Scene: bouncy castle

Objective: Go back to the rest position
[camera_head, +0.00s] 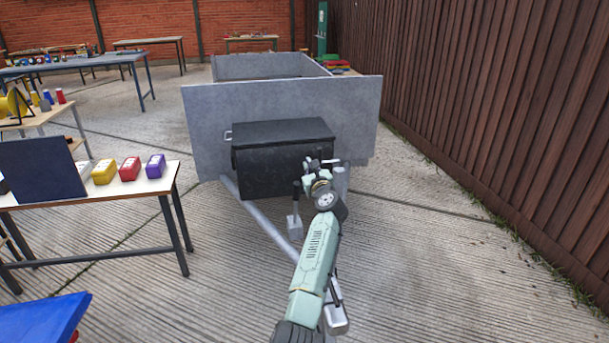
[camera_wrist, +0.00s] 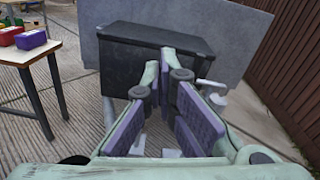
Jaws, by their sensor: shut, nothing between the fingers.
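My gripper (camera_head: 318,168) is at the end of my pale green arm, in front of a black box in the head view. In the wrist view its purple-padded fingers (camera_wrist: 166,112) reach forward, and I see nothing held between them. The black lidded box (camera_head: 272,175) is mounted at the front of a grey trailer (camera_head: 205,130). The box also shows behind the fingers in the wrist view (camera_wrist: 125,68). I cannot tell the exact gap between the fingers and the box.
A table (camera_head: 150,183) at the left holds yellow, red and purple containers and a dark panel (camera_head: 42,168). A blue object (camera_head: 45,318) is at the lower left. A brown fence (camera_head: 480,90) runs along the right. The concrete floor (camera_head: 450,270) between fence and trailer is clear.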

